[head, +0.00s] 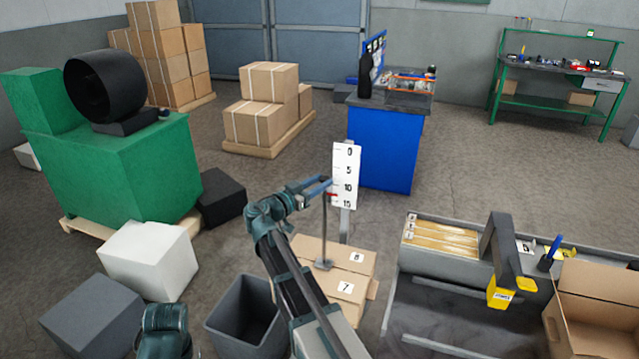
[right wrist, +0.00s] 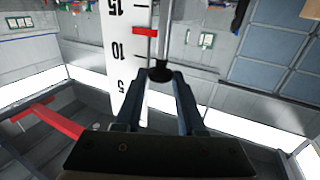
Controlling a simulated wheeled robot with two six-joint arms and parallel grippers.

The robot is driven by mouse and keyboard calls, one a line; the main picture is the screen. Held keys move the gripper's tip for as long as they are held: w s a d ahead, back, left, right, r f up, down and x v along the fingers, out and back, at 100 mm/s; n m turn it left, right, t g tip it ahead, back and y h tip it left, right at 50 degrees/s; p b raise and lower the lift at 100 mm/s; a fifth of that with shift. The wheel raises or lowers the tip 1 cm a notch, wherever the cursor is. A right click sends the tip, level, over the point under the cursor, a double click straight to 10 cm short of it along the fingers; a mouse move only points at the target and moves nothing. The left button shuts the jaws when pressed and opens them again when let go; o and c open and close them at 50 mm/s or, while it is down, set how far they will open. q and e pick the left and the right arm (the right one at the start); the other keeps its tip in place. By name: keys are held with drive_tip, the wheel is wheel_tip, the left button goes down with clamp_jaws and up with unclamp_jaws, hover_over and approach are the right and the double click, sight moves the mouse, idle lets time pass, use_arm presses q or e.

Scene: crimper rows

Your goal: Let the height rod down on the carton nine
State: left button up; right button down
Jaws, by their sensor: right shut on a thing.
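My right gripper (head: 322,187) is shut on the upper part of the height rod (head: 325,225), next to the white scale board (head: 346,165). The rod hangs upright, and its grey foot plate (head: 324,264) is over the carton labelled 8 (head: 340,251); I cannot tell whether it touches. The red pointer (head: 331,195) is between 10 and 15, and it also shows in the right wrist view (right wrist: 145,31). The carton labelled 7 (head: 345,288) is in front. No label 9 is readable. My left gripper is not visible.
A dark open bin (head: 245,310) stands left of the cartons. A grey bench (head: 440,310) with a tray, a post with a yellow part (head: 499,292) and an open cardboard box (head: 600,305) is at the right. A blue cabinet (head: 385,145) stands behind.

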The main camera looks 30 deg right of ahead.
drive_tip(key=shift+f, duration=0.1)
idle(0.3)
drive_tip(key=shift+f+b, duration=0.2)
drive_tip(key=shift+b, duration=0.1)
drive_tip(key=c, duration=0.5)
unclamp_jaws()
drive_tip(key=shift+r, duration=0.1)
drive_tip(key=shift+a, duration=0.1)
drive_tip(key=v, duration=1.3)
drive_tip(key=shift+s+a, duration=0.15)
drive_tip(key=shift+a, duration=0.15)
drive_tip(key=s+a+f+n+g+y, duration=0.2)
drive_tip(key=s+a+f+n+y, duration=0.35)
drive_tip(key=f, duration=0.25)
drive_tip(key=s+a+f+n+g+y, duration=0.1)
drive_tip(key=s+a+f+n+y, duration=0.3)
drive_tip(key=s+f, duration=0.3)
drive_tip(key=s+a+f+n+g+y, duration=0.1)
drive_tip(key=s+a+f+n+y, duration=0.1)
drive_tip(key=s+a+n, duration=0.1)
drive_tip(key=s+a+f+n+g+y, duration=0.1)
drive_tip(key=s+a+f+n+y, duration=0.1)
drive_tip(key=a, duration=0.3)
drive_tip(key=s+a+f+n+y, duration=0.2)
drive_tip(key=s+a+n, duration=0.1)
drive_tip(key=s+a, duration=0.1)
drive_tip(key=shift+s+a+f+n+g+y, duration=0.25)
drive_tip(key=shift+s+a+f+n+g, duration=0.1)
drive_tip(key=shift+s+a+f+g, duration=0.05)
